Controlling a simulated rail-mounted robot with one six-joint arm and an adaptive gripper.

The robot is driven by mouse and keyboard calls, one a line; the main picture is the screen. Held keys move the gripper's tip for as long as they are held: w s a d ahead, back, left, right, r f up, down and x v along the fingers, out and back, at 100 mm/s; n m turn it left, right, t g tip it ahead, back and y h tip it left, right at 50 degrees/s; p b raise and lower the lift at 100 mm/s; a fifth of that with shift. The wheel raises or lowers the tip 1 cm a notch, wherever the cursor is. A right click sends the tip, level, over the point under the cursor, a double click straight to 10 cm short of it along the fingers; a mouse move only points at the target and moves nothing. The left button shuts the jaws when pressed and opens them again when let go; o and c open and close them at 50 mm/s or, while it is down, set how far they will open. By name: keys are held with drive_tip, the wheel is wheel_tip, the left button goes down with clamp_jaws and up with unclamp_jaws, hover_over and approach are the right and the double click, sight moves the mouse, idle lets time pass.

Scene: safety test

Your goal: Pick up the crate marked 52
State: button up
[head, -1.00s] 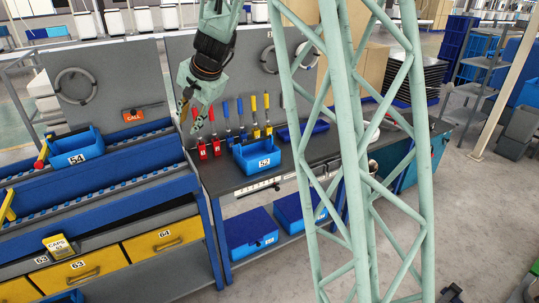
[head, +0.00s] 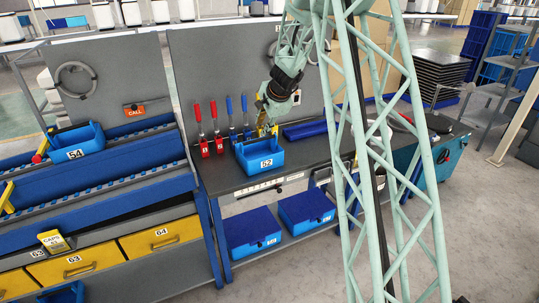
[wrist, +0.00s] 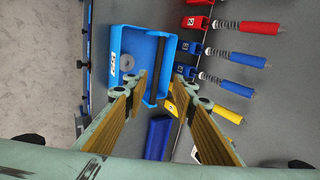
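The blue crate marked 52 (head: 252,160) stands upright on the dark grey bench top. In the wrist view the same crate (wrist: 142,33) is at upper left, with its number label facing left and a small grey round object inside. My gripper (head: 266,128) is just behind and above the crate's back side in the head view. In the wrist view my gripper (wrist: 164,72) is open, with its fingers apart and the crate's right-hand wall or bar between the tips. I cannot tell whether either finger touches it. Nothing is held.
Red clamps (head: 211,147), blue-handled clamps (wrist: 238,57) and yellow-handled ones (wrist: 216,109) stand close behind the crate. A blue bin (head: 305,130) lies to its right. Crate 54 (head: 75,143) sits on the left rack. A grey panel (head: 220,65) rises behind.

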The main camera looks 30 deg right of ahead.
sight(259, 140)
drive_tip(key=shift+d+f, duration=0.35)
drive_tip(key=shift+d, duration=0.3)
drive_tip(key=shift+w, duration=0.1)
drive_tip(key=b+x, duration=0.1)
drive_tip(key=x, duration=0.7)
drive_tip(key=shift+f, duration=0.3)
drive_tip(key=shift+w+f, duration=0.1)
drive_tip(key=shift+w, duration=0.05)
drive_tip(key=shift+b+x, duration=0.3)
drive_tip(key=shift+x, duration=2.15)
drive_tip(key=shift+d, duration=0.1)
